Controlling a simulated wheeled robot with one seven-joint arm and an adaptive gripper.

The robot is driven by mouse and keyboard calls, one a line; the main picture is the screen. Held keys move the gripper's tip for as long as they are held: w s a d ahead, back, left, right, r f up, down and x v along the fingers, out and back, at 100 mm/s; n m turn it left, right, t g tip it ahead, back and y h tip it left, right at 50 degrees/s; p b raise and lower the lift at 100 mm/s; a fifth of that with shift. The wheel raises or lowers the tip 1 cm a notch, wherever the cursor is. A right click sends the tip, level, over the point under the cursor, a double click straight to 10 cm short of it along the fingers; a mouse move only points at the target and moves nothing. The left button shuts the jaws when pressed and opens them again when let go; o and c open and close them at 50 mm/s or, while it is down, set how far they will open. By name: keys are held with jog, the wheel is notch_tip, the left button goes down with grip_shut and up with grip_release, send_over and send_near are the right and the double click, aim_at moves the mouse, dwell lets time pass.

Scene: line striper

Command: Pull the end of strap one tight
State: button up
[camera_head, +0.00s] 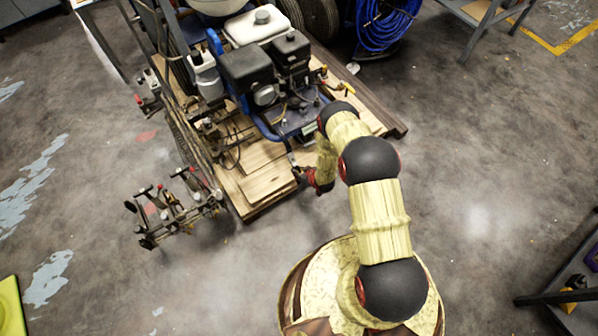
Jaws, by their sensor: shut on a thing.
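The line striper (265,75), a machine with a blue frame, a black engine and a white tank, stands on a wooden pallet (268,182). My gripper (297,172) is at the front right edge of the pallet, low beside the machine's blue frame. It is shut on a small, thin piece, which I take to be the end of strap one. A short dark line runs up from the fingertips toward the frame. The strap's run over the machine cannot be made out. My arm hides part of the pallet's right side.
A wheeled metal attachment (175,212) sticks out left of the pallet. A coiled blue hose (385,25) lies behind at the top. A grey cart (570,290) stands at the lower right, and a yellow-green object (10,305) at the lower left. The floor right of the pallet is clear.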

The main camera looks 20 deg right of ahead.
grip_shut()
jog(key=shift+f, duration=0.1)
jog(key=s+d+f, duration=0.1)
jog(key=s+f, duration=0.2)
jog(key=f, duration=0.3)
jog(key=shift+s+f, duration=0.25)
jog(key=shift+s, duration=0.05)
jog(key=o, duration=0.9)
grip_release()
jog(key=shift+w, duration=0.15)
jog(key=shift+o, duration=0.5)
jog(key=shift+r, duration=0.1)
jog(key=shift+o, duration=1.3)
